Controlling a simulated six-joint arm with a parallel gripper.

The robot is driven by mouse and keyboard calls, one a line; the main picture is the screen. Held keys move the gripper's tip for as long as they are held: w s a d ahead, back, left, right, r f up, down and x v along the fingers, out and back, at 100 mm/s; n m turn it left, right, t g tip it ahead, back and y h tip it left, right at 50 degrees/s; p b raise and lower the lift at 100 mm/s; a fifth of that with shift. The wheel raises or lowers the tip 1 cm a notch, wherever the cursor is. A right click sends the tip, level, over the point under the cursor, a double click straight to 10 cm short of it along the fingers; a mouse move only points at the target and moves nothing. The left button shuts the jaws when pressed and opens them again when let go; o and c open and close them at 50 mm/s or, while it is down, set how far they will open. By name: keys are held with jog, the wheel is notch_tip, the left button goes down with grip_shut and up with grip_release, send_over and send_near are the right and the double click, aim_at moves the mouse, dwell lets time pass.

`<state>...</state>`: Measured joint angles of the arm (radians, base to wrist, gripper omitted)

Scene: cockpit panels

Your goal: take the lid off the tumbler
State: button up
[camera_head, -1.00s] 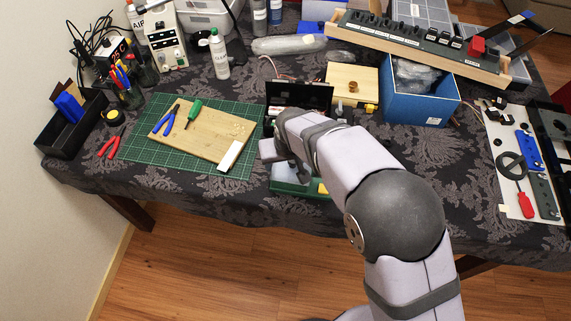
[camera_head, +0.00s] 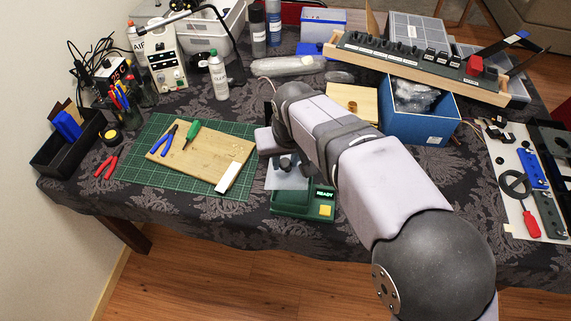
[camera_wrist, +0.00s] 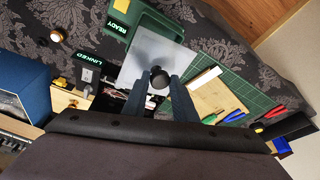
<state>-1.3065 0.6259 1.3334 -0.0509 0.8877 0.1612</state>
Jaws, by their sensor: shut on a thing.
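My gripper (camera_wrist: 158,84) is shut on the black knob (camera_wrist: 158,77) of a flat, pale grey, see-through lid (camera_wrist: 150,47). In the head view the lid (camera_head: 285,180) shows just below my gripper, over a green case (camera_head: 300,208) with a lit READY sign. The wrist view also shows the green case (camera_wrist: 135,14) partly behind the lid. I cannot tell the exact gap between lid and case. I see no drinking tumbler; what lies under the lid is hidden.
A green cutting mat (camera_head: 135,170) with a wooden board (camera_head: 195,165), pliers (camera_head: 163,138) and a green-handled screwdriver lies left. A blue box (camera_head: 415,130) and a small wooden box stand behind right. The cloth front left of the case is clear.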

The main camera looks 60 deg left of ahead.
aim_at(287, 179)
jog(key=o, duration=2)
jog(key=shift+c, duration=0.2)
jog(key=shift+r, duration=0.1)
jog(key=b+v, duration=0.1)
jog(key=v, duration=0.6)
jog(key=shift+r, duration=0.1)
jog(key=c, duration=0.9)
